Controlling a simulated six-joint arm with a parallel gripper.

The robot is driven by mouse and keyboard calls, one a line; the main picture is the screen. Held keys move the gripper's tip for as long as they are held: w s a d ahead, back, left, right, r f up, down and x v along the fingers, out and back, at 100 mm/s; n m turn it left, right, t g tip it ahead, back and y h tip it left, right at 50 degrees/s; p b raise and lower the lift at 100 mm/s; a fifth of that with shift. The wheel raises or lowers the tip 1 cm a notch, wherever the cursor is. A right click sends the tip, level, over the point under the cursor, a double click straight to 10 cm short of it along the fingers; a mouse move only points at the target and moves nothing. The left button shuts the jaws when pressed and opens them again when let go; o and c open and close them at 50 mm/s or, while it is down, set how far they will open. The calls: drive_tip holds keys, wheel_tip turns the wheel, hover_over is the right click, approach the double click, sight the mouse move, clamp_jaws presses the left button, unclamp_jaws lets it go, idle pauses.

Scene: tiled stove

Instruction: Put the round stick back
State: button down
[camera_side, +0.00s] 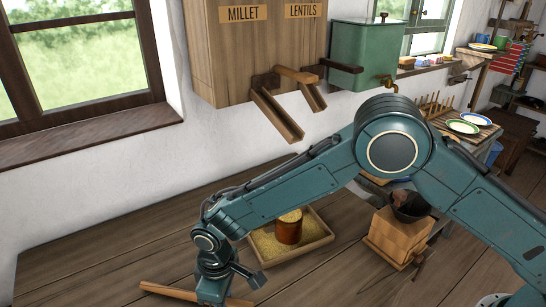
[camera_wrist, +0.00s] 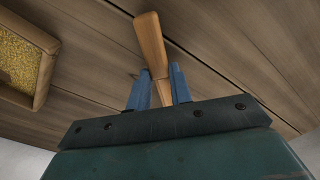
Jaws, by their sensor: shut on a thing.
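The round stick is a light wooden rod whose left end shows in the side view (camera_side: 165,290), low at the front left of the table. In the wrist view the stick (camera_wrist: 149,40) passes between the two blue fingers and sticks out well beyond them. My gripper (camera_wrist: 158,88) is shut on it. In the side view my gripper (camera_side: 212,292) covers the stick's middle, and its fingertips are hidden. The stick lies close to the table top; I cannot tell whether it touches it.
A shallow wooden tray (camera_side: 322,241) of yellow grain with a brown jar (camera_side: 288,230) is just right of my gripper. A wooden grinder (camera_side: 395,240) stands further right. The MILLET and LENTILS dispenser (camera_side: 230,50) hangs on the wall.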

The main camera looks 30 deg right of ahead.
drive_tip(key=shift+f, duration=0.15)
drive_tip(key=c, duration=1.3)
unclamp_jaws()
drive_tip(key=shift+o, duration=0.2)
wheel_tip(320, 180, up, 12)
drive_tip(key=shift+r, duration=0.2)
